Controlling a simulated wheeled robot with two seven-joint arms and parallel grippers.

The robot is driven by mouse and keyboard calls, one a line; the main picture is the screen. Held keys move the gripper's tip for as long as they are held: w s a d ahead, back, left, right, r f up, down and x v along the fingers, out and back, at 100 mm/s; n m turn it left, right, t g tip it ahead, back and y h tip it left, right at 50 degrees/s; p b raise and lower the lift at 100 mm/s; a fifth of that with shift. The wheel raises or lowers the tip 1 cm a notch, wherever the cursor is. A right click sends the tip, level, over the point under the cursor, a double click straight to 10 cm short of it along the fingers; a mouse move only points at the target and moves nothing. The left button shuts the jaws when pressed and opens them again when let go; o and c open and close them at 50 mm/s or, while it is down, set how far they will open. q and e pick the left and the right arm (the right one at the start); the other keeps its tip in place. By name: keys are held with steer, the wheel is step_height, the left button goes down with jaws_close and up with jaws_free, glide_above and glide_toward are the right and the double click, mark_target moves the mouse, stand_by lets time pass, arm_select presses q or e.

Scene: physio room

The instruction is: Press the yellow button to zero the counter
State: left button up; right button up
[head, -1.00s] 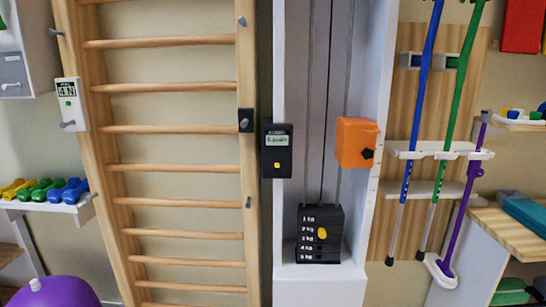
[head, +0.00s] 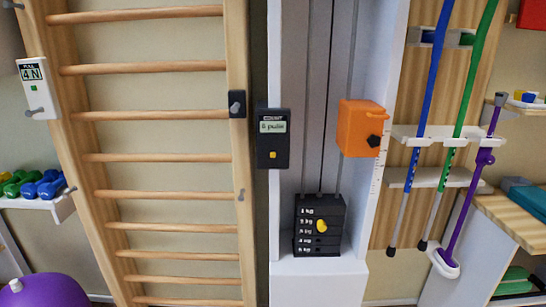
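The counter (head: 274,138) is a black box on the white upright of the weight column, in the middle of the head view. Its pale green display (head: 273,127) shows a short line that looks like a number and "pulls". The yellow button (head: 273,155) is a small square low on the counter's front face, in plain sight. Neither gripper is in the head view, so nothing touches the counter.
An orange box (head: 360,128) with a black knob sits right of the counter. Below is a black weight stack (head: 318,225) with a yellow knob. Wooden wall bars (head: 160,157) stand left; poles (head: 430,110) hang right. The space before the counter looks clear.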

arm_select(q)
steer(key=shift+w, duration=0.3)
jaws_close()
steer(key=shift+w, duration=0.2)
steer(key=shift+s, duration=0.25)
steer(key=shift+s, duration=0.25)
steer(key=shift+w, duration=0.1)
steer(key=shift+w, duration=0.35)
